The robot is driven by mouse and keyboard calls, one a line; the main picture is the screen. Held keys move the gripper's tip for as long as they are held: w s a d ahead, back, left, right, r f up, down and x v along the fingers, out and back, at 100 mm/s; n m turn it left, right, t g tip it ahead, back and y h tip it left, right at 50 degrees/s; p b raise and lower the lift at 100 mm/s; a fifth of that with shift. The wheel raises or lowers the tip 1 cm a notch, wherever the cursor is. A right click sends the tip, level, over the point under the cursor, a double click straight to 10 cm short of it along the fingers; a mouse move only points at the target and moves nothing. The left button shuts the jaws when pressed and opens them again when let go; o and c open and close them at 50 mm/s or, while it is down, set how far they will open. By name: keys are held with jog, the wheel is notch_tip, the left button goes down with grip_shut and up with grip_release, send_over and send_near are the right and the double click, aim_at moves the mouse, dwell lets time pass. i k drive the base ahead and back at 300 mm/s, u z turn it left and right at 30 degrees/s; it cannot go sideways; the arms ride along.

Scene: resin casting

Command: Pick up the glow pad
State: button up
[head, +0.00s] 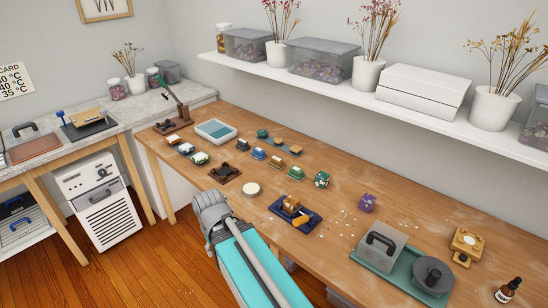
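A pale cream round pad (251,188) lies flat on the wooden bench, left of the middle, and looks like the glow pad. It is in full view and nothing covers it. A small wooden block with a pale round top (469,240) stands at the right of the bench; I cannot tell whether that top is a similar pad. My turquoise and grey arm reaches up from the bottom edge in front of the bench, near the cream pad. My gripper's fingers do not show.
Beside the cream pad are a dark brown holder (225,172) and a blue tray with an orange-handled tool (295,212). Several small coloured blocks stand behind. A green tray (388,267) holds grey items at right. A shelf (400,108) runs above the bench.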

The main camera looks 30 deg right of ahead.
aim_at(276, 163)
jog(key=z, duration=0.4)
jog(key=i, duration=0.8)
jog(key=z, duration=0.6)
